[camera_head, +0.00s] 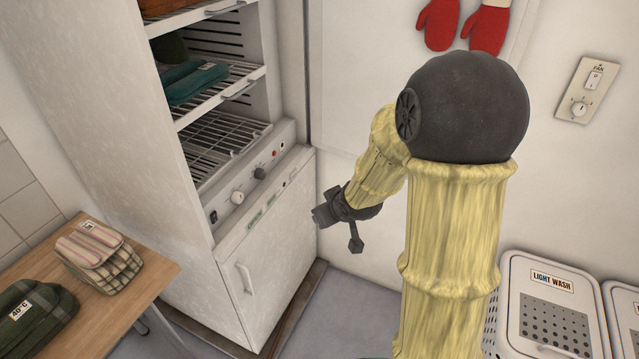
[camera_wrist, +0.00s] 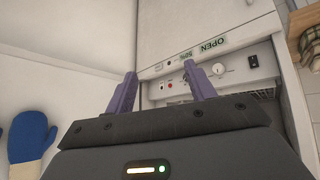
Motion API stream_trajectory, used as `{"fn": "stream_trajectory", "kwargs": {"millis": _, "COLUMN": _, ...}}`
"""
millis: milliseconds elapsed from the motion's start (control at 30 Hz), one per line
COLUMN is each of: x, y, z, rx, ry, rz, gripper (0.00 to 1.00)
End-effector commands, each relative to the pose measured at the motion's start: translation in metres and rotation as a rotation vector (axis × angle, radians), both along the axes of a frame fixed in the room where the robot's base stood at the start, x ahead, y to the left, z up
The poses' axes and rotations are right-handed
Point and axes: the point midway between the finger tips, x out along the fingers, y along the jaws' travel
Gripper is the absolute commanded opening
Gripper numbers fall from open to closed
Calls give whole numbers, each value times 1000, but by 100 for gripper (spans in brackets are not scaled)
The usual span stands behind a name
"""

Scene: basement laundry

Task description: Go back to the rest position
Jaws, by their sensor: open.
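My gripper (camera_head: 335,214) hangs at the end of my bent yellow arm, in front of the white drying cabinet (camera_head: 105,110). It is apart from the cabinet's control panel and lower door (camera_head: 265,262). In the wrist view my gripper (camera_wrist: 160,73) has its two purple fingers spread, with nothing between them. Beyond the fingers the control panel (camera_wrist: 178,88) shows upside down, with an "OPEN" label.
A wooden table (camera_head: 150,275) at left holds striped folded cloth (camera_head: 95,255) and a dark green bundle (camera_head: 35,312). Green cloth (camera_head: 192,80) lies on a cabinet rack. Red mitts (camera_head: 465,25) hang on the wall. A "LIGHT WASH" hamper (camera_head: 520,270) stands at right.

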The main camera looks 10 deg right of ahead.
Motion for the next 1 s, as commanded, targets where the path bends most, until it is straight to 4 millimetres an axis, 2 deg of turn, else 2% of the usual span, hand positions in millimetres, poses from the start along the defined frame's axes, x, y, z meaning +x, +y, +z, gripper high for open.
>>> {"fn": "stream_trajectory", "kwargs": {"millis": 167, "x": -3, "y": 0, "z": 4, "rx": -3, "ry": 7, "rz": -7, "gripper": 55}}
{"fn": "stream_trajectory", "kwargs": {"millis": 267, "x": -18, "y": -3, "z": 18, "rx": -12, "ry": 47, "rz": -43, "gripper": 55}}
{"fn": "stream_trajectory", "kwargs": {"millis": 367, "x": -48, "y": -7, "z": 41, "rx": -21, "ry": 130, "rz": -112, "gripper": 55}}
{"fn": "stream_trajectory", "kwargs": {"millis": 500, "x": -108, "y": -7, "z": 74, "rx": -3, "ry": 287, "rz": -225, "gripper": 55}}
{"fn": "stream_trajectory", "kwargs": {"millis": 600, "x": -144, "y": -3, "z": 89, "rx": 26, "ry": 385, "rz": -283, "gripper": 55}}
{"fn": "stream_trajectory", "kwargs": {"millis": 700, "x": -164, "y": 1, "z": 93, "rx": 48, "ry": 440, "rz": -313, "gripper": 55}}
{"fn": "stream_trajectory", "kwargs": {"millis": 1000, "x": -168, "y": 2, "z": 90, "rx": 52, "ry": 453, "rz": -317, "gripper": 55}}
